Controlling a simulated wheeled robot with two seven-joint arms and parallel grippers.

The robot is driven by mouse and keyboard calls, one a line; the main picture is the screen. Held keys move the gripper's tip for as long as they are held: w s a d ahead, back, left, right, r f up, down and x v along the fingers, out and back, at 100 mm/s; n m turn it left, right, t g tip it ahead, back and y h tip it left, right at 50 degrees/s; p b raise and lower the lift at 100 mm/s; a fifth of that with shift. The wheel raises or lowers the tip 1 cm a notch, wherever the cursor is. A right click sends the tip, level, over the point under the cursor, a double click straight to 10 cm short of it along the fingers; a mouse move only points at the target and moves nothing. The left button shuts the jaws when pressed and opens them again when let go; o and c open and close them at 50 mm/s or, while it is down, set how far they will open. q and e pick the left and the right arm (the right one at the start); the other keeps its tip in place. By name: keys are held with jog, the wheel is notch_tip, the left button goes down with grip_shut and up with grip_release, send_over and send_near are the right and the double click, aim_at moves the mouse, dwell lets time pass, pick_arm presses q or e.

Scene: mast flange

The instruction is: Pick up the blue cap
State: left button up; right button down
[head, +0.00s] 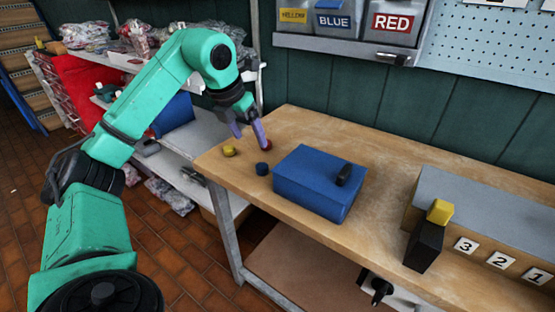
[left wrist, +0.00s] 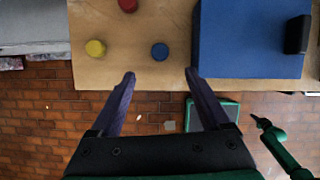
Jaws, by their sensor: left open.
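The blue cap (head: 262,169) lies on the wooden workbench near its front left edge, just left of a blue box. It also shows in the left wrist view (left wrist: 160,51), just beyond the fingertips and centred between them. My left gripper (head: 252,142) is open and empty, its purple fingers pointing down above the bench; in the left wrist view its fingertips (left wrist: 160,74) are apart from the cap. A teal arm with a dark tip (left wrist: 262,122) shows at the right of the wrist view, too small to read its jaws.
A yellow cap (head: 229,151) and a red cap (head: 268,145), partly behind a finger, lie near the blue one. The blue box (head: 310,182) with a black handle stands close right. A black block (head: 424,246) carries a yellow piece. Labelled bins (head: 335,22) hang behind.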

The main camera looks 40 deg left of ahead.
aim_at(261, 166)
pick_arm(q)
jog(key=f, duration=0.6)
jog(key=shift+w+a+f+b, duration=0.1)
jog(key=shift+w+f+b, duration=0.15)
jog(key=shift+w+b, duration=0.1)
jog(key=x, duration=0.3)
jog(key=w+x, duration=0.1)
jog(key=x, duration=0.2)
jog(key=shift+w+a+p, duration=0.1)
jog(key=shift+p, duration=0.25)
jog(key=c, duration=0.4)
grip_shut()
pick_arm(e)
jog(key=s, duration=0.3)
jog(key=shift+s+a+f, duration=0.1)
jog(key=shift+s+f, duration=0.05)
jog(key=shift+s, duration=0.15)
